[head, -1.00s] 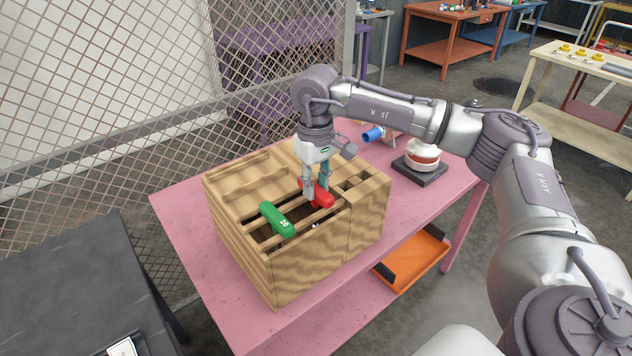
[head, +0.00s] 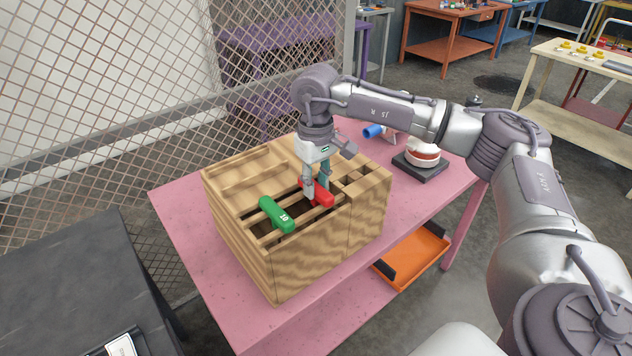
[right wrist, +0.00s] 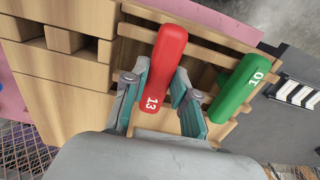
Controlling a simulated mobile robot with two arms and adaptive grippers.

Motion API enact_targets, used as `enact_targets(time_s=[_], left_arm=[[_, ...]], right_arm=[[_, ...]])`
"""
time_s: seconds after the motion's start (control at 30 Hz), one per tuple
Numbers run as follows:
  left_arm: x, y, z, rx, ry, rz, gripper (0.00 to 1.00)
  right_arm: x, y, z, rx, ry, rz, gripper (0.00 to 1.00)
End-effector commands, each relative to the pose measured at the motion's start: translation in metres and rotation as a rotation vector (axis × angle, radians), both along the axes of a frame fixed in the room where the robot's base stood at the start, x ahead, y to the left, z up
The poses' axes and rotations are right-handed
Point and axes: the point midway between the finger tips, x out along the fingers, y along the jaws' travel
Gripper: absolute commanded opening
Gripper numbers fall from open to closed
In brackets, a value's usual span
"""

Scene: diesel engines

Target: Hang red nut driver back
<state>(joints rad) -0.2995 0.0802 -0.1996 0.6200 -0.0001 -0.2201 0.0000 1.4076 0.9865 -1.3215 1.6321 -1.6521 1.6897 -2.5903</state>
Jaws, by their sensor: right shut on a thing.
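The red nut driver (head: 318,192) has a red handle, marked 13 in the right wrist view (right wrist: 165,65). It lies across the slats of the wooden rack (head: 310,262), its shaft hidden. My right gripper (head: 315,188) reaches down from above with its fingers on both sides of the red handle, shut on it; the fingers also show in the right wrist view (right wrist: 160,98). A green nut driver (head: 277,215), marked 10, sits in the rack to the left of the red one. My left gripper is out of view.
The rack stands on a pink table (head: 190,215). Behind it to the right are a blue-ended object (head: 373,131) and a red-and-white round item on a dark base (head: 420,160). An orange tray (head: 415,257) lies on the shelf below. A wire mesh fence (head: 270,100) stands behind.

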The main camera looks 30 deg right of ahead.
Motion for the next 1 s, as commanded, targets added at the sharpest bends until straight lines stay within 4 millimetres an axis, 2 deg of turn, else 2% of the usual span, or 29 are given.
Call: enact_targets(time_s=[0.37, 0.4, 0.57, 0.77, 0.8, 0.9, 1.0], left_arm=[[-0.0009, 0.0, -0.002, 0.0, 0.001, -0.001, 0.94], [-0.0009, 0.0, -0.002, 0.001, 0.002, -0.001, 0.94], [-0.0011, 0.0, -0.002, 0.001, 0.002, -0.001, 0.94], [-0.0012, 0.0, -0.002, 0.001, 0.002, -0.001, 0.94], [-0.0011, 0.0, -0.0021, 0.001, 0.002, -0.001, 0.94], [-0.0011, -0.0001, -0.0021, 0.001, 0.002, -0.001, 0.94], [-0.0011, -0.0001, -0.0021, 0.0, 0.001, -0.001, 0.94]], right_arm=[[0.0, -0.0002, -0.0018, 0.0, -0.001, 0.0, 0.0], [0.0, -0.0002, -0.0018, 0.0, -0.001, 0.0, 0.29], [0.0, -0.0002, -0.0018, 0.0, -0.001, 0.0, 0.55], [0.0, -0.0002, -0.0019, 0.0, -0.001, 0.0, 0.56], [-0.0002, -0.0002, -0.0024, 0.0, 0.0, 0.0, 0.58], [-0.0002, -0.0002, -0.0023, 0.0, 0.0, 0.0, 0.75], [-0.0002, -0.0002, -0.0023, 0.0, 0.0, 0.0, 0.75]])
